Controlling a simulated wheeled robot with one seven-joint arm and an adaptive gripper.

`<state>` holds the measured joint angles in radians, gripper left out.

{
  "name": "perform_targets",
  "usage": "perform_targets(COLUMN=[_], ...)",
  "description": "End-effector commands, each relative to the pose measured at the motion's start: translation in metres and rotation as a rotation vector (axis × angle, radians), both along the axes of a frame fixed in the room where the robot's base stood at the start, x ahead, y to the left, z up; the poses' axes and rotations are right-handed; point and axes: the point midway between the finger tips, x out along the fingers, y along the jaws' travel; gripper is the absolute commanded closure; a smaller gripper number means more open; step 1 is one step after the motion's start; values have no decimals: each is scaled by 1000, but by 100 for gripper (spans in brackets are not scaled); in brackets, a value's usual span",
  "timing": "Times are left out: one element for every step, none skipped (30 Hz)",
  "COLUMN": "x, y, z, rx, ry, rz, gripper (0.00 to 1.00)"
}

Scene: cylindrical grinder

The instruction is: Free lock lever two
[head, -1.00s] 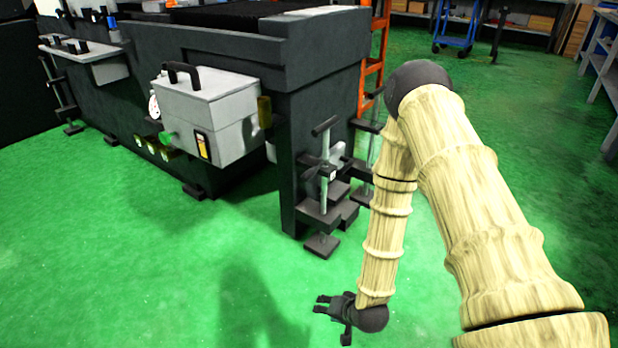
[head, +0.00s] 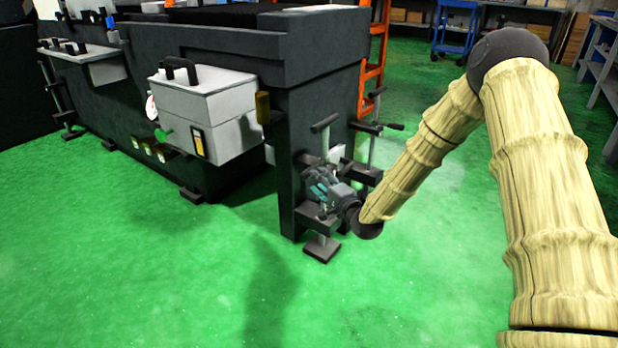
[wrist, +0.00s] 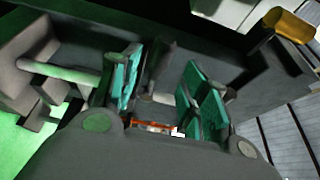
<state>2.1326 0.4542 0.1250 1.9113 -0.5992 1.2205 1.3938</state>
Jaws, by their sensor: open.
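My gripper (head: 320,188) is at the leveling jack on the near corner of the grinder, with its fingers pointing at it. In the wrist view its two teal-padded fingers (wrist: 166,85) stand apart. A dark, rounded bar (wrist: 160,68) shows between them, apparently the lock lever; I cannot tell whether either finger touches it. In the head view my gripper hides the lever area. The jack's T-handle (head: 324,124) rises above my gripper, and its foot (head: 321,249) rests on the floor below. A pale rod with dark blocks (wrist: 60,72) shows left of the fingers in the wrist view.
The grinder's dark base (head: 330,95) stands right beside my gripper. A grey box with a black handle (head: 205,110) sticks out to the left. Another T-handle (head: 388,125) stands behind my gripper. The green floor (head: 200,290) in front is clear.

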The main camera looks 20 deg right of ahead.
Motion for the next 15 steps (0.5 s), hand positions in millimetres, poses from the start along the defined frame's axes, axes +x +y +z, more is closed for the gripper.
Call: perform_targets(x=[9,14,20,24,29,34,38,41,46,49,52,55,57,58,60], y=[3,4,6,8,9,10,11,12,13,14,15,15,16,16,17], z=[-4,-3,-4,-4,-4,-3,-3,-3,-3,-3,-3,-2,-2,-2,-2], rx=[-2,-2,-3,-3,-3,-3,-3,-3,-3,-2,-2,-2,-2,-2,-2], ry=[-3,-3,-2,-1,-2,-3,-2,-1,-1,-1,-1,-1,-1,0,0], rz=[2,1,0,1,1,1,1,1,1,0,0,0,-1,-1,-1], gripper=[55,55,55,55,55,55,55,55,55,55,55,55,55,55,55])
